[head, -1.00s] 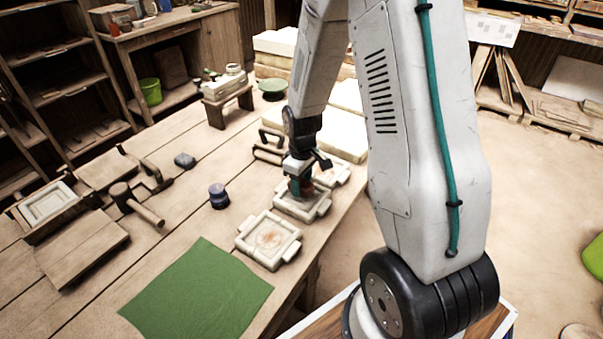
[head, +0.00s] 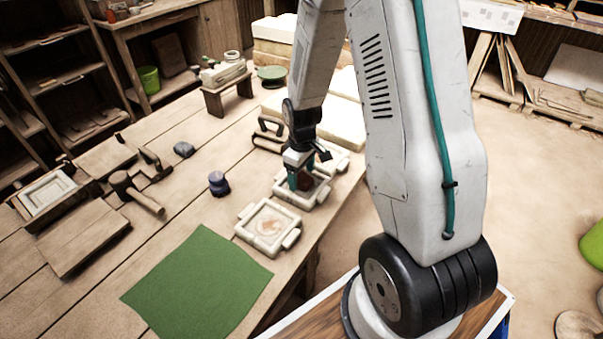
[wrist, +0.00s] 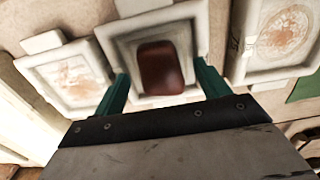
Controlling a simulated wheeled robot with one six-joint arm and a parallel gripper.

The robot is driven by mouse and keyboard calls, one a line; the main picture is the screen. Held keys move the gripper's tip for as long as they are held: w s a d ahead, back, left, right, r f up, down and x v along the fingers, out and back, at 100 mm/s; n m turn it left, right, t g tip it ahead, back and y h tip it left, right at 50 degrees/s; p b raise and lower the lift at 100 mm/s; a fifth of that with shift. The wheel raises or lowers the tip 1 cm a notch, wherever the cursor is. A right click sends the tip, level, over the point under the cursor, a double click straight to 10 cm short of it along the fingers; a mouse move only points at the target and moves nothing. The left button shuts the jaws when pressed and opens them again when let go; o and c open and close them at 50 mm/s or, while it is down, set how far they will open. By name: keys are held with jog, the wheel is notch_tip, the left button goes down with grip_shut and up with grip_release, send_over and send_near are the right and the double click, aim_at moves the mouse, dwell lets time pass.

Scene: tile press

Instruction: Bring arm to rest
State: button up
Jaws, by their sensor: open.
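My gripper (head: 301,181) is over the middle one of three pale square moulds (head: 286,192) on the workbench. In the wrist view its two teal fingers (wrist: 163,88) are spread apart. A dark red-brown block (wrist: 161,68) lies inside the middle mould between the fingers, and I see a gap on each side of it. My arm reaches down from the upper right in the head view.
A mould with a reddish-brown mark (head: 268,227) is nearer, and another (wrist: 73,80) lies on the far side. A green cloth (head: 197,282), a dark jar (head: 218,183) and a mallet (head: 135,191) lie on the bench. Pale blocks (head: 343,122) stand behind.

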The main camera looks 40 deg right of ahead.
notch_tip(320, 180, up, 8)
jog(key=s+a+r+m, duration=0.2)
jog(key=s+a+r, duration=0.3)
jog(key=s+r, duration=0.6)
jog(key=s+a+r+m+t, duration=0.1)
jog(key=s+a+r, duration=0.4)
jog(key=s+r, duration=0.6)
jog(key=shift+s+a+r+m, duration=0.15)
jog(key=shift+s+r+m, duration=0.05)
jog(key=shift+s+m, duration=0.65)
